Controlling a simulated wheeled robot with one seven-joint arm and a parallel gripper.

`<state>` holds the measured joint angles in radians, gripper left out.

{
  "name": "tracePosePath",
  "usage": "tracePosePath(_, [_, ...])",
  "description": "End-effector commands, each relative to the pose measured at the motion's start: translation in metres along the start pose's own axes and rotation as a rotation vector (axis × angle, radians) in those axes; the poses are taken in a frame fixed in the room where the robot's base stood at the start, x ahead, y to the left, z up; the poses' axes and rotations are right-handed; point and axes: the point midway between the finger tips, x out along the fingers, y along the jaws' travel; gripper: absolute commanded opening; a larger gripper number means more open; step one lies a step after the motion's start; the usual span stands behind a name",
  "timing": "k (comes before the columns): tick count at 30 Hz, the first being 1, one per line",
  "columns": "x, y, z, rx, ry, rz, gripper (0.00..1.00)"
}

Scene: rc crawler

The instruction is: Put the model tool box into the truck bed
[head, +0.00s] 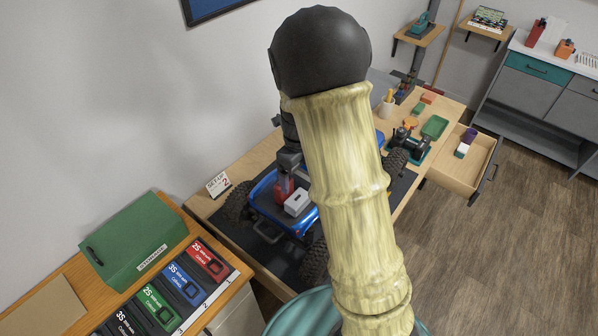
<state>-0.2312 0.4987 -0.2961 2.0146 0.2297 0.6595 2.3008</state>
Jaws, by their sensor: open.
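The blue truck (263,193) stands on a dark mat on the wooden workbench, with big black tyres. My arm hides much of its middle. A small light-grey box with a dark top detail, apparently the model tool box (297,203), sits inside the blue-rimmed bed at the truck's near end. A small red item (282,187) stands just left of it. My gripper (287,172) is open, just above and behind the grey box and close over the red item. Its fingertips are small and partly hidden, so I cannot tell whether they touch either.
A small sign card (218,184) stands left of the truck. A green storage box (135,240) and several battery packs (207,260) occupy the near-left bench. An open drawer (463,165) and a green tray (434,127) are at right. Open floor lies at right.

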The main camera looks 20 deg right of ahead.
Motion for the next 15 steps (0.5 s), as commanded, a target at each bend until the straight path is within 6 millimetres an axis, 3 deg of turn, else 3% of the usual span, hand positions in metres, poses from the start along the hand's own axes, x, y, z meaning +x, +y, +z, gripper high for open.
tracePosePath(10, [-0.0001,0.0003,-0.0006,-0.01,-0.001,0.0,0.89])
tracePosePath(15, [-0.0055,0.0046,-0.0084,-0.156,-0.013,-0.004,0.89])
